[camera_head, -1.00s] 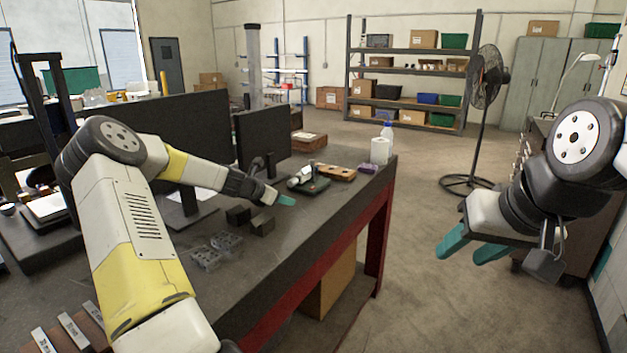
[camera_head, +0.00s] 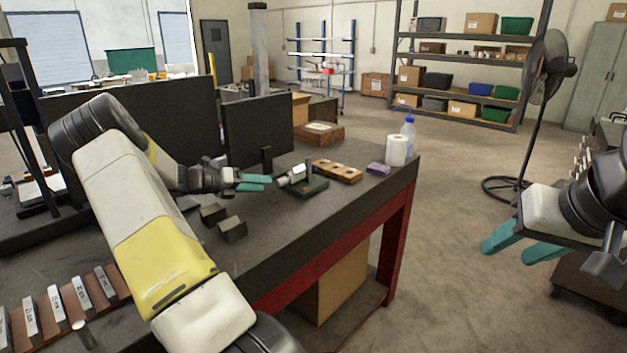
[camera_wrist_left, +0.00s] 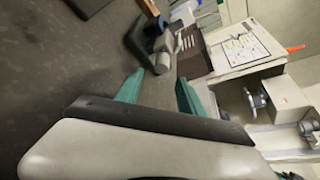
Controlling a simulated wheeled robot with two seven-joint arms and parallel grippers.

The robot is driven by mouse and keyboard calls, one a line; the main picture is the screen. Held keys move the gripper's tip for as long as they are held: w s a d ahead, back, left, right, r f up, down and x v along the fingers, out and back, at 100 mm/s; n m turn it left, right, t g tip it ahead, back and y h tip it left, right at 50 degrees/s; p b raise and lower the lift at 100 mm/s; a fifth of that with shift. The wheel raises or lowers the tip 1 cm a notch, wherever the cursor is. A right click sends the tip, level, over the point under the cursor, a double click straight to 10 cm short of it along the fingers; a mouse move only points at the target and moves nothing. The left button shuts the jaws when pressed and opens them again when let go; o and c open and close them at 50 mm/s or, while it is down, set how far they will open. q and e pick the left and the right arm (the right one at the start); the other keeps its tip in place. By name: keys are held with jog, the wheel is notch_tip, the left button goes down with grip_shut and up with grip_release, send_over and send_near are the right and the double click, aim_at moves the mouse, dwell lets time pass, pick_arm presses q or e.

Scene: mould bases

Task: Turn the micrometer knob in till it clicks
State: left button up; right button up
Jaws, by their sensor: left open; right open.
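The micrometer (camera_head: 294,176), a small silver-white piece on a dark base (camera_head: 308,189), stands on the dark workbench right of my left gripper. My left gripper (camera_head: 255,183) has its teal fingers apart, empty, pointing toward the micrometer with a short gap between. In the left wrist view its open fingers (camera_wrist_left: 158,95) point up the picture, below a grey cylindrical piece (camera_wrist_left: 160,55) that looks like the micrometer's knob end. The knob's setting is too small to read. My right gripper (camera_head: 520,245) is open and empty, out over the floor to the right.
A wooden block with holes (camera_head: 337,171), a purple block (camera_head: 378,169), a paper roll (camera_head: 397,150) and a bottle (camera_head: 408,128) stand right of the micrometer. Dark blocks (camera_head: 232,229) lie nearer. Labelled pieces (camera_head: 57,306) sit front left.

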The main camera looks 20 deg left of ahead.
aim_at(276, 182)
pick_arm(q)
jog(key=shift+w+a+r, duration=0.1)
jog(key=shift+r, duration=0.1)
jog(key=x, duration=0.7)
jog(key=shift+w, duration=0.3)
grip_shut()
